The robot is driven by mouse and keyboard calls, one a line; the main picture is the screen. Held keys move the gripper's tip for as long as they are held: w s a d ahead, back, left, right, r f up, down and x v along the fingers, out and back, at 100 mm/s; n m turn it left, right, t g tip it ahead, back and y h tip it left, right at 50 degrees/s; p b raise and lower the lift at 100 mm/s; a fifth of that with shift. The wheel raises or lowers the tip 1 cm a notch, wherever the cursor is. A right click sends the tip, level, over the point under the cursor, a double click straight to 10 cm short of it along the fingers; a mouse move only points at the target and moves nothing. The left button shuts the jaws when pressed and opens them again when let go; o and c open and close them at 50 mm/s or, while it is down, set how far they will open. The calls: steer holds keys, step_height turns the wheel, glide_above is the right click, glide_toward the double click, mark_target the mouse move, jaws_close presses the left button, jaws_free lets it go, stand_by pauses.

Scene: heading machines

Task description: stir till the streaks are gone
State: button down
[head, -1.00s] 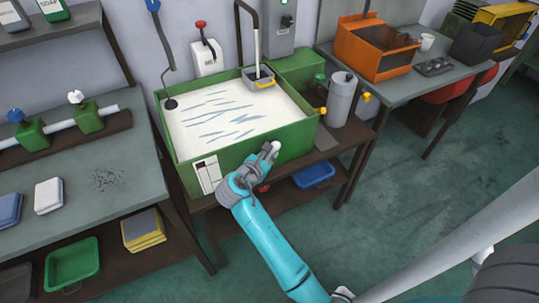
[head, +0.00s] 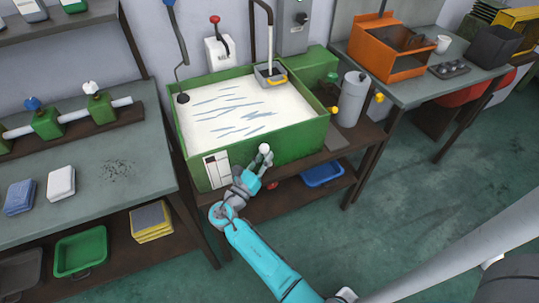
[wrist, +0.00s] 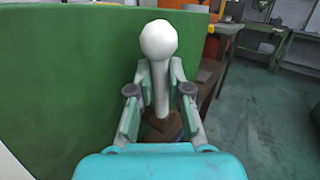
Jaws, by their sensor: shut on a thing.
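The green tank (head: 290,143) holds white liquid (head: 205,122) with several grey-blue streaks (head: 238,112) across its surface. A white ball-ended handle (head: 264,149) stands in front of the tank's front wall. It also shows in the wrist view (wrist: 158,42), upright, ball on top. My gripper (wrist: 158,95) is shut on the handle's rod below the ball, beside the green wall. My gripper (head: 250,180) is low at the tank's front in the head view. The handle's lower end is hidden, so I cannot tell whether it is fixed.
A red-knobbed lever box (head: 220,52) is on the wall behind the tank. A grey cylinder (head: 351,100) stands to its right. A bench with sponges (head: 61,182) is at left, and an orange bin (head: 390,52) is on the right bench. Floor at right is clear.

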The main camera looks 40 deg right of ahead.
steer(key=shift+w+a+f+n+t+h, duration=0.15)
steer(key=shift+a+f+n+t+h, duration=0.05)
steer(key=shift+a+n+t+h, duration=0.25)
steer(key=shift+w+a+f+n+t+h, duration=0.1)
steer(key=shift+a+f+n+t+h, duration=0.1)
steer(key=shift+a+n+t+h, duration=0.25)
steer(key=c, duration=1.4)
jaws_free()
steer(key=shift+o, duration=0.2)
steer(key=shift+d, duration=0.1)
steer(key=v, duration=1.2)
